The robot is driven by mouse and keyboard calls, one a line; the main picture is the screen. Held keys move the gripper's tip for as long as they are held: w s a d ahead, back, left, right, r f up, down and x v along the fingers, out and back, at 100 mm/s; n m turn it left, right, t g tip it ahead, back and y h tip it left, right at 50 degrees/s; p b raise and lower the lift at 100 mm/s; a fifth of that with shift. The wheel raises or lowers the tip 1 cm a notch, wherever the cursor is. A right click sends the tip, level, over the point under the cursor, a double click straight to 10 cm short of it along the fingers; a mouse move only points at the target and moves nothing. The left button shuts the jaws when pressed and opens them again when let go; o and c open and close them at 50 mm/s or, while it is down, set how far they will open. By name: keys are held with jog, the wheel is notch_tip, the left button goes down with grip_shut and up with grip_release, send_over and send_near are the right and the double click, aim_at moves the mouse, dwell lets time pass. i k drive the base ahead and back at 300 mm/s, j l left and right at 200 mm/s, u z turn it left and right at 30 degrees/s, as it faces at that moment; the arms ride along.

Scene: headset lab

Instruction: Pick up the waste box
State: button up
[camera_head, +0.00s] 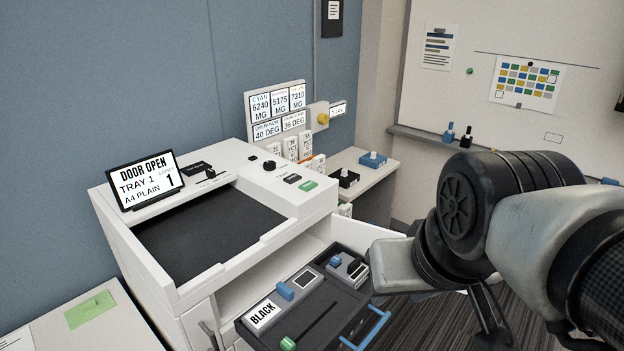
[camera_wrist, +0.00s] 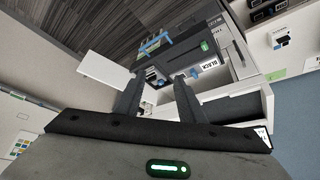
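No label reading waste box is legible. A small grey unit with blue and black parts (camera_head: 347,268) sits at the back of the pulled-out dark tray (camera_head: 322,322) of the white printer; it may be the waste box, but I cannot tell. A BLACK-labelled unit (camera_head: 262,315) with a blue tab (camera_head: 285,291) lies beside it. In the wrist view my gripper (camera_wrist: 158,80) is open, its two dark fingers apart and pointing at the tray. Nothing is clearly held between them. In the head view my arm covers the tray's right side and the fingertips cannot be made out.
The white printer (camera_head: 240,170) has a screen (camera_head: 143,180) reading DOOR OPEN. A white door panel (camera_wrist: 105,70) stands out beside the tray. A blue handle (camera_head: 375,325) is at the tray's front. A side table (camera_head: 385,165) stands behind. Striped floor lies to the right.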

aim_at(351, 270)
jog(key=i+l+u, duration=0.3)
jog(key=l+u, duration=0.15)
jog(key=l, duration=0.15)
jog(key=i+l+u, duration=0.2)
jog(key=l+u, duration=0.25)
jog(key=l, duration=0.2)
